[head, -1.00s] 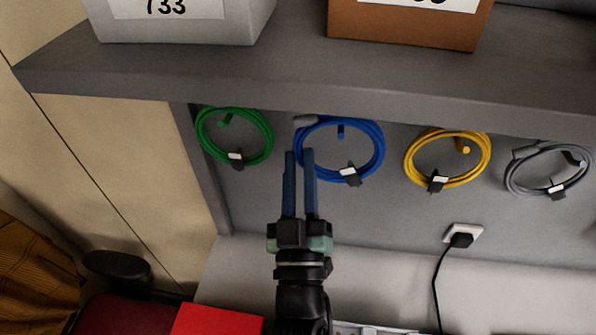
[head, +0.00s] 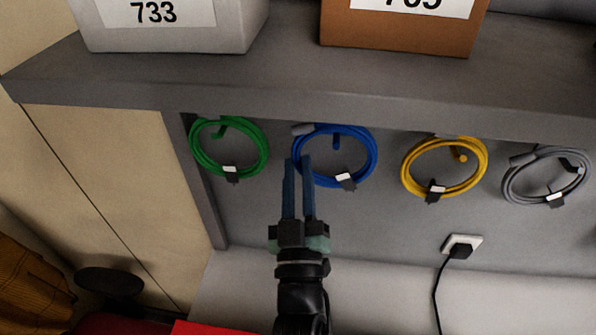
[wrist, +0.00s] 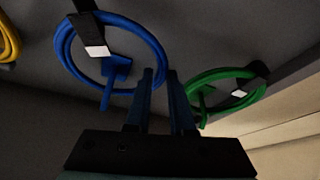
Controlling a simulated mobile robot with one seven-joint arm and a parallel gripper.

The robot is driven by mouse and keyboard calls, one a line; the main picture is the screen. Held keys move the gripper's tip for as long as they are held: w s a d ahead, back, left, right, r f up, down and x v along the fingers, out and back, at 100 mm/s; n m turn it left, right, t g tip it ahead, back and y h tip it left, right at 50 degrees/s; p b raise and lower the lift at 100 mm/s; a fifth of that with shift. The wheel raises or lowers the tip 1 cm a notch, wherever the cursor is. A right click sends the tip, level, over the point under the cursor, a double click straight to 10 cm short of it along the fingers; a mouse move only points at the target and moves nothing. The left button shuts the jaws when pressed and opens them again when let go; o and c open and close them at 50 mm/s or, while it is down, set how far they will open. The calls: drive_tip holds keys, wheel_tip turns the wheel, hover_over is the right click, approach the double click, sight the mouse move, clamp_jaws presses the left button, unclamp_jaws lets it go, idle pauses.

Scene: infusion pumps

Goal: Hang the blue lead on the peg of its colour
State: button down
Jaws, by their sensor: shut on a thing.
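The blue lead (head: 371,160) is a round coil with a black-and-white tag, against the grey back panel under the shelf. The blue peg (head: 337,141) shows inside the coil near its top. In the wrist view, which is turned over, the peg (wrist: 107,97) crosses in front of the rim of the blue lead (wrist: 66,60). The coil appears to be around the peg; whether it rests on it I cannot tell. My gripper (head: 297,160) is shut on the coil's left edge, by a grey end piece. Its fingers (wrist: 160,80) also show in the wrist view.
A green lead (head: 265,150) hangs to the left, and a yellow lead (head: 484,160) and a grey lead (head: 507,185) to the right. The shelf (head: 300,95) overhangs closely, bearing two numbered boxes. A plug with a black cord (head: 460,250) sits low on the right.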

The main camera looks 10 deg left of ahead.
drive_tip(key=c, duration=0.7)
unclamp_jaws()
drive_tip(key=shift+s+f, duration=0.1)
drive_tip(key=shift+s+f, duration=0.15)
drive_tip(key=shift+s, duration=0.05)
drive_tip(key=b+v, duration=0.5)
drive_tip(key=v, duration=0.7)
drive_tip(key=shift+s, duration=0.2)
drive_tip(key=shift+d, duration=0.1)
